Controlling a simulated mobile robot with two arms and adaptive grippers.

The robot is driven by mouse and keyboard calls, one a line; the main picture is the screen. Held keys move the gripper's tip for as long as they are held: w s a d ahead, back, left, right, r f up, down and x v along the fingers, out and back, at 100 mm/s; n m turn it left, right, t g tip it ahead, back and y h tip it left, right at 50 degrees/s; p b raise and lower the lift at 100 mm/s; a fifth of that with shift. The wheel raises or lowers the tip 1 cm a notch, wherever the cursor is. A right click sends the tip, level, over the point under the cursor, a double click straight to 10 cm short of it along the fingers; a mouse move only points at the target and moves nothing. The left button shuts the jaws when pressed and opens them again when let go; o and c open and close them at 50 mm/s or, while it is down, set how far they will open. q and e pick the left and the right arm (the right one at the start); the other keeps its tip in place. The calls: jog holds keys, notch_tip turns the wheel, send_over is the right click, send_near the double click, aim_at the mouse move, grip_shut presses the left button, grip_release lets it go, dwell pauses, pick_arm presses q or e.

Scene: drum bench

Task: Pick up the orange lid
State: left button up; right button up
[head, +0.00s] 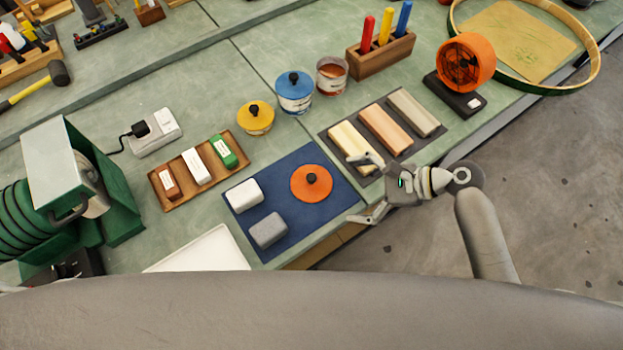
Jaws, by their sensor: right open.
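The orange lid (311,184) is a flat round disc with a dark knob in its middle. It lies on the blue mat (284,164) at the mat's right part. My right gripper (357,189) is open and empty, to the right of the lid. Its two fingers point left towards the lid, one over the edge of the sharpening stones' tray and one near the bench's front edge. It does not touch the lid. My left gripper is not in view.
A white block (243,194) and a grey block (268,231) sit on the mat, left of the lid. Yellow (255,118) and blue (294,92) lidded tins and an open tin (331,75) stand behind.

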aim_at(312, 177)
jog(key=w+r+m+y, duration=0.1)
jog(key=w+r+m, duration=0.1)
jog(key=shift+w+d+m, duration=0.15)
jog(key=shift+m, duration=0.25)
jog(key=shift+w+a+r+m+y, duration=0.15)
jog(key=shift+w+a+m+y, duration=0.05)
jog(key=shift+a+m+y, duration=0.1)
jog(key=p+x, duration=0.1)
jog(key=x, duration=0.4)
jog(key=shift+w, duration=0.1)
jog(key=shift+t, duration=0.3)
jog(key=x, duration=0.1)
jog(key=p+x, duration=0.1)
jog(key=x, duration=0.2)
jog(key=shift+s+a, duration=0.2)
jog(key=shift+s, duration=0.05)
jog(key=shift+w+a+f, duration=0.1)
jog(key=shift+a+f, duration=0.15)
jog(key=shift+a, duration=0.15)
jog(key=c, duration=0.8)
jog(key=shift+d, duration=0.1)
